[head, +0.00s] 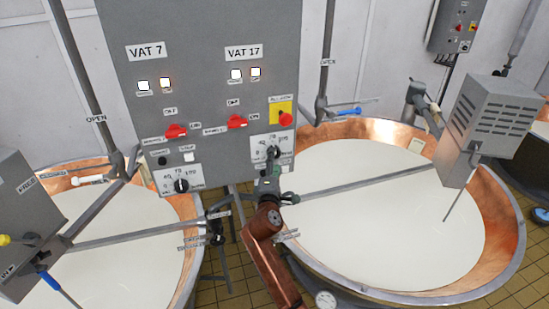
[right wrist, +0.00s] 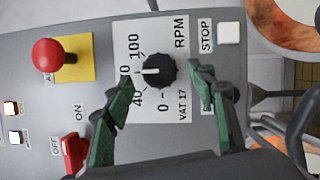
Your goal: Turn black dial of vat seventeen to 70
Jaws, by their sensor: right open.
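The black dial of vat seventeen (right wrist: 160,73) sits on a white scale plate (right wrist: 179,30) marked RPM and VAT 17. Its white pointer line points left in the right wrist view, toward a label partly hidden by a finger, between 40 and 100. My right gripper (right wrist: 160,76) is open, with one green-padded finger on each side of the dial; I cannot tell whether they touch it. In the head view the dial (head: 273,153) shows just above my right gripper (head: 269,182). My left gripper is not in view.
A red emergency knob (head: 285,119) on a yellow plate is above the dial. A red switch (head: 237,121) is to its upper left. The VAT 7 dial (head: 181,186) is farther left. Copper vats of white liquid (head: 385,215) stand on both sides.

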